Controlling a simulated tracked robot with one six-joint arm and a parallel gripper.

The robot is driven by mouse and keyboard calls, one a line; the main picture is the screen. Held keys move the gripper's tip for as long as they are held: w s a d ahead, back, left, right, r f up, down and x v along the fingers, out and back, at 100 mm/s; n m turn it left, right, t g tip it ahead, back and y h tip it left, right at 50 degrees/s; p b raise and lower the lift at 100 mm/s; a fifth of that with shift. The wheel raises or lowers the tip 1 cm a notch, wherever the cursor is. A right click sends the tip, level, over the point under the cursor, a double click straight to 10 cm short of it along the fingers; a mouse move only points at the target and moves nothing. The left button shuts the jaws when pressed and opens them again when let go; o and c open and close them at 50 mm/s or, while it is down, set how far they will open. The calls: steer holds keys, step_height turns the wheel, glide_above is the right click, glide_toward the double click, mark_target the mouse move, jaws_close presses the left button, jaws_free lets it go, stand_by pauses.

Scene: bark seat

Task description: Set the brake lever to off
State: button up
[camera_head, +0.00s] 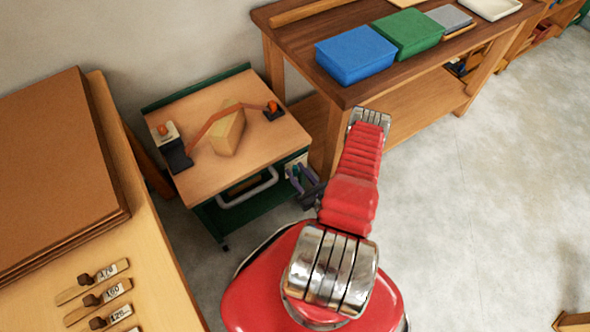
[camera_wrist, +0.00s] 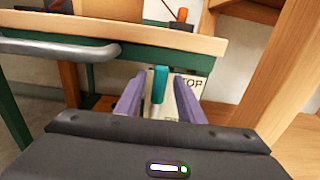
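The brake lever (camera_wrist: 159,86) shows in the wrist view as an upright teal handle in front of a pale plate (camera_wrist: 195,82). The letters "OP" show on the plate; the rest of its text is hidden. The plate (camera_head: 299,160) is on the front right of a green cart in the head view, where I cannot make out the lever. My gripper (camera_wrist: 161,82) has two purple fingers, one on each side of the lever, with a gap visible at the right finger. It is open. In the head view my gripper (camera_head: 296,177) is just in front of the plate.
A workbench (camera_head: 345,92) with a blue box (camera_head: 355,55) stands close on the right. Open floor lies further right.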

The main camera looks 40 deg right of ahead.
steer(key=shift+w+d, duration=0.1)
steer(key=shift+w, duration=0.7)
steer(key=shift+c, duration=0.4)
jaws_close()
